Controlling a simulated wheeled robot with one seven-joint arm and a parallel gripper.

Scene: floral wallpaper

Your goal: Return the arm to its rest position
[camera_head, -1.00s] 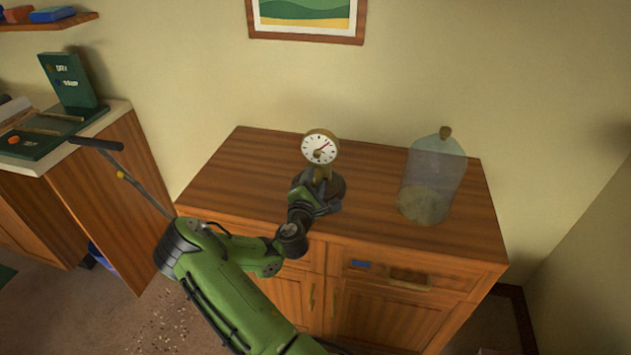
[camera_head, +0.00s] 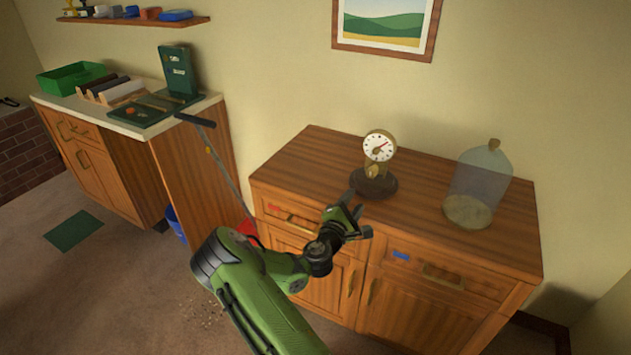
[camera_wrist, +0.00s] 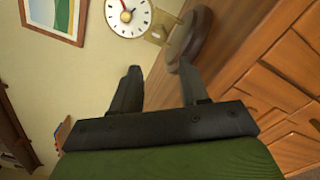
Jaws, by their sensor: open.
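My green arm (camera_head: 262,300) reaches up from the bottom of the head view. My gripper (camera_head: 362,222) is open and empty, in front of the wooden cabinet's top edge. A brass clock (camera_head: 379,147) with a white dial and a dark round base stands upright on the cabinet, just beyond the fingertips and apart from them. In the wrist view my gripper (camera_wrist: 160,82) shows two dark fingers spread apart with nothing between them. The clock (camera_wrist: 128,16) appears beyond them, tilted by the camera's roll, with its dark base near the right finger.
A glass dome (camera_head: 478,187) with a cork knob stands on the wooden cabinet (camera_head: 310,160), right of the clock. A counter (camera_head: 60,107) at left holds a green bin (camera_head: 72,77) and a dark green box (camera_head: 178,72). A broom-like pole leans beside it. Open floor lies at left.

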